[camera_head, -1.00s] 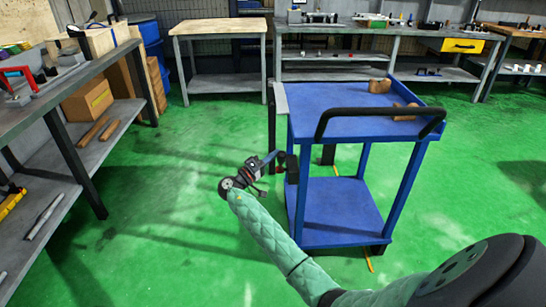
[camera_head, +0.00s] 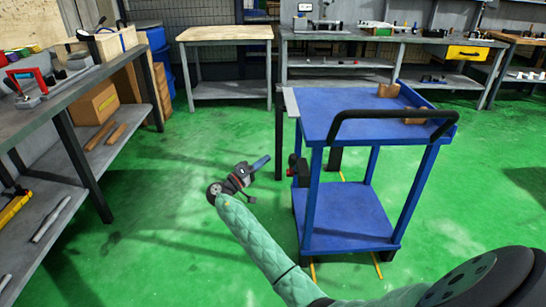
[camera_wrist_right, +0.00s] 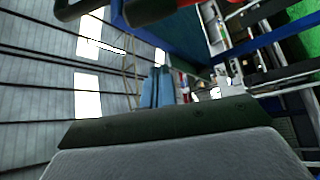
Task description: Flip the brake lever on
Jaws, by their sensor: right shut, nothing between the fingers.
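The blue cart (camera_head: 350,108) stands right of centre in the head view. A dark block with a red part (camera_head: 297,167) sits at its near left leg; it looks like the brake lever, but it is too small to tell its position. My right gripper (camera_head: 262,162) is shut and empty, left of this part, with a gap of green floor between. Its blue fingertips also show in the right wrist view (camera_wrist_right: 157,88). In that view a dark piece with red (camera_wrist_right: 185,8) shows at the top edge. My left gripper is not in view.
Two brown blocks (camera_head: 388,90) sit on the cart top, behind a black handle (camera_head: 390,114). A workbench with a shelf (camera_head: 70,115) runs along the left. More benches (camera_head: 225,36) stand at the back. The green floor around my gripper is clear.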

